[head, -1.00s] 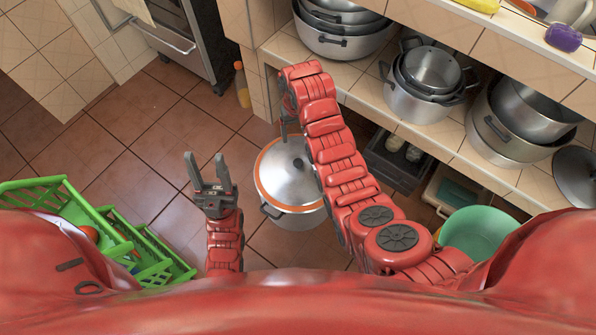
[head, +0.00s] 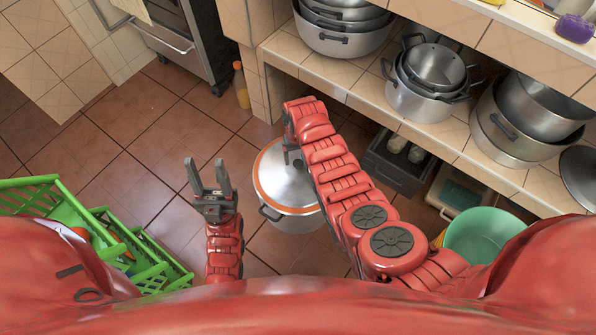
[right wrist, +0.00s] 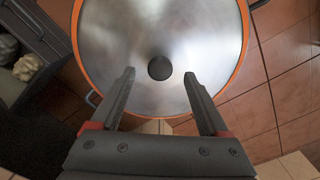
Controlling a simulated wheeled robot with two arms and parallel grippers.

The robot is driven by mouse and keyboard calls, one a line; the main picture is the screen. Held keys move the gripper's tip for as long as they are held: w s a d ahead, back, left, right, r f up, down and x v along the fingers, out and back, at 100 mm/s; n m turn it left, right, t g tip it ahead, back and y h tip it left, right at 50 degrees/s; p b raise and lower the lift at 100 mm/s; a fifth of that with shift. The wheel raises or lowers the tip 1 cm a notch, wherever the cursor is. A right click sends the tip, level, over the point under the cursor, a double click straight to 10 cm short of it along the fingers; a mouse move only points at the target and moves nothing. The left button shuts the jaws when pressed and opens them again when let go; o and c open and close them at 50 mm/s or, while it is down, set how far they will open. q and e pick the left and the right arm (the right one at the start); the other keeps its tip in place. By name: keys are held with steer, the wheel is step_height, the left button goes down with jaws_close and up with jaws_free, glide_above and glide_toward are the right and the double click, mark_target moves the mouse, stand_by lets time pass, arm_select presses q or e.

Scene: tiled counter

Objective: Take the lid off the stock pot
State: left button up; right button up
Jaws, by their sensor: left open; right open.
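The stock pot (head: 293,223) stands on the tiled floor with its steel lid (head: 275,178) on it. The lid has an orange rim. In the right wrist view, the lid (right wrist: 110,45) fills the upper middle, and its dark round knob (right wrist: 160,68) appears between my right fingertips. My right gripper (right wrist: 158,76) is open and empty above the lid; whether the fingers reach down beside the knob is unclear. My left gripper (head: 205,165) is open and empty, left of the pot.
Green crates (head: 130,245) stand at the lower left, and a green basin (head: 482,237) at the lower right. A tiled shelf (head: 350,85) holds several steel pots behind. A bottle (head: 241,87) stands near the oven. The floor left of the pot is clear.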

step_height(320, 180, down, 2)
steer(key=shift+f+b, duration=0.25)
steer(key=shift+b, duration=0.15)
jaws_close()
steer(key=shift+r, duration=0.1)
stand_by(1.1)
